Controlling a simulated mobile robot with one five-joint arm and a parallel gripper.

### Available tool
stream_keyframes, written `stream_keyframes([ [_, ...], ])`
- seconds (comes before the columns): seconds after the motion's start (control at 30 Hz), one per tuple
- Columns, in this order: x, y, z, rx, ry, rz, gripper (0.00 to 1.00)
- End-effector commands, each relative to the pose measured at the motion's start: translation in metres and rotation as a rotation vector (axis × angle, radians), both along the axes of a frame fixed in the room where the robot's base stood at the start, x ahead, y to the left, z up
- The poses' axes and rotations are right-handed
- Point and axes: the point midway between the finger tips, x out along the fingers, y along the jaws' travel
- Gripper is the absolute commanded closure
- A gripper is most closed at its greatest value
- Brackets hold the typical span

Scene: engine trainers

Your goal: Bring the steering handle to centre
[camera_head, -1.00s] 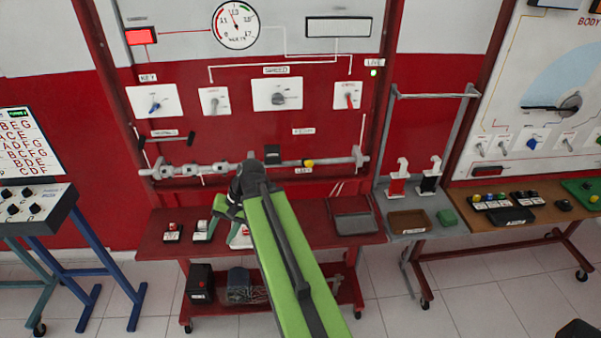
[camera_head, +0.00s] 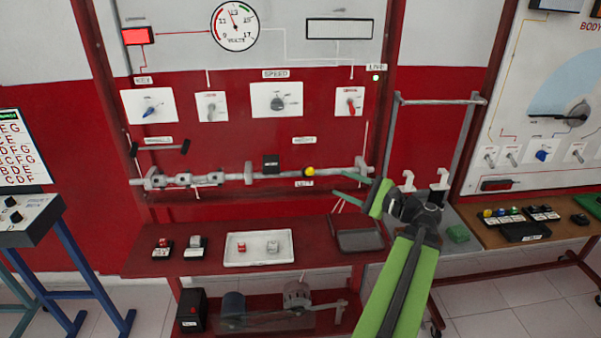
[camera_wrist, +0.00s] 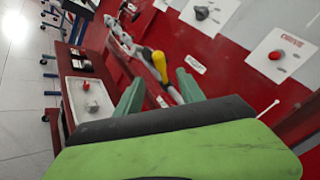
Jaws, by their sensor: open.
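A long grey rod assembly (camera_head: 225,178) runs level across the red panel, and a yellow knob (camera_head: 310,172) sits on its right part; I take this knob for the steering handle. A small label (camera_head: 304,184) just below it seems to read LEFT. My gripper (camera_head: 342,185) is to the right of the knob, its green fingers apart and pointing left, with nothing between them. In the wrist view the yellow knob (camera_wrist: 160,66) shows just beyond and between the two fingertips (camera_wrist: 157,87). Whether a finger touches the rod cannot be told.
A red bench below holds a white tray (camera_head: 234,262) and a dark tray (camera_head: 360,240). Grey stand posts (camera_head: 398,135) rise near my arm. Dial switches (camera_head: 278,103) line the panel above.

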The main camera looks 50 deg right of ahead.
Motion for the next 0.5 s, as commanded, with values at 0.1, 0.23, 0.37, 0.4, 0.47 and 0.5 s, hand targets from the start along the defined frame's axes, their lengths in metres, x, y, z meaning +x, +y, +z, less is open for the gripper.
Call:
stream_keyframes([
  [0.1, 0.028, 0.005, 0.000, -0.001, 0.001, 0.004, 0.54],
  [0.23, 0.061, 0.009, 0.000, -0.001, 0.001, 0.004, 0.54],
  [0.37, 0.094, 0.014, 0.000, -0.002, 0.001, 0.004, 0.54],
  [0.4, 0.104, 0.016, 0.000, -0.002, 0.001, 0.004, 0.54],
  [0.47, 0.117, 0.017, 0.000, -0.002, 0.001, 0.003, 0.54],
  [0.5, 0.125, 0.019, 0.000, -0.002, 0.002, 0.003, 0.54],
])
